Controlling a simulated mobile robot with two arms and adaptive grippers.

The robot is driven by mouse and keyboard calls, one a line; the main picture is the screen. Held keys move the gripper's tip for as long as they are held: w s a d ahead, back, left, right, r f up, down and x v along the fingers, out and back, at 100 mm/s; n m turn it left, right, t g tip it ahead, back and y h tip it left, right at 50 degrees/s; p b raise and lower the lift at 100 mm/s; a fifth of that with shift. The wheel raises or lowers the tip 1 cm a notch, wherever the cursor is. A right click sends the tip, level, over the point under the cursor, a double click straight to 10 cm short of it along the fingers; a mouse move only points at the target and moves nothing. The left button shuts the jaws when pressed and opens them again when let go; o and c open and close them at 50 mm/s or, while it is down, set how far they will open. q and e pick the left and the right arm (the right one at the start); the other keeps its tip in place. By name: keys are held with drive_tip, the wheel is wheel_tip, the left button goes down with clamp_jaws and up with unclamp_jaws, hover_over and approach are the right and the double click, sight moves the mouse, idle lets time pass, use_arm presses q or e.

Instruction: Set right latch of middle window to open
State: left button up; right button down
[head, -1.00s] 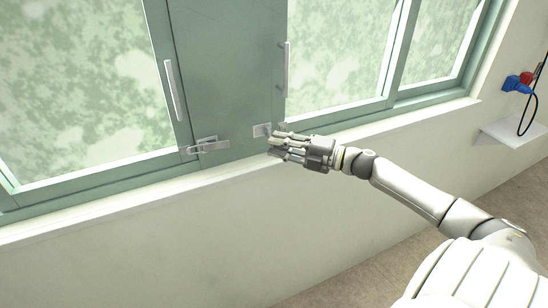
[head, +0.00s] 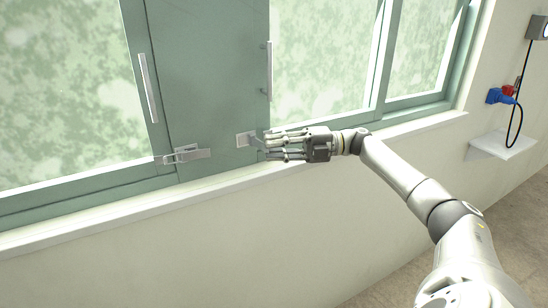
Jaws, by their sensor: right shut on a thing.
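Two latches sit low on the green panel between the windows. The left latch (head: 186,154) has a silver plate and a loop reaching left over the left window's frame. The right latch (head: 246,138) shows its plate on the panel's right side. Its outer part is hidden by my fingers. My right gripper (head: 268,145) reaches in from the right, fingers pointing left, and is shut on the right latch at its right end. My left gripper is not in view.
Vertical handles stand on the left window (head: 149,87) and on the right window's edge (head: 269,72). A white sill (head: 130,212) runs below the frames. A small white shelf (head: 503,146) and a blue plug (head: 497,96) with a black cable are at the right.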

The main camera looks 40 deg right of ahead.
drive_tip(key=shift+w+d+n+g+y+b, duration=0.2)
drive_tip(key=shift+d+n+g+y+b, duration=0.2)
drive_tip(key=shift+n+g+b, duration=0.25)
drive_tip(key=shift+g, duration=0.35)
drive_tip(key=c, duration=1.3)
unclamp_jaws()
drive_tip(key=shift+d, duration=0.1)
drive_tip(key=v, duration=0.7)
drive_tip(key=shift+s+d+f, duration=0.1)
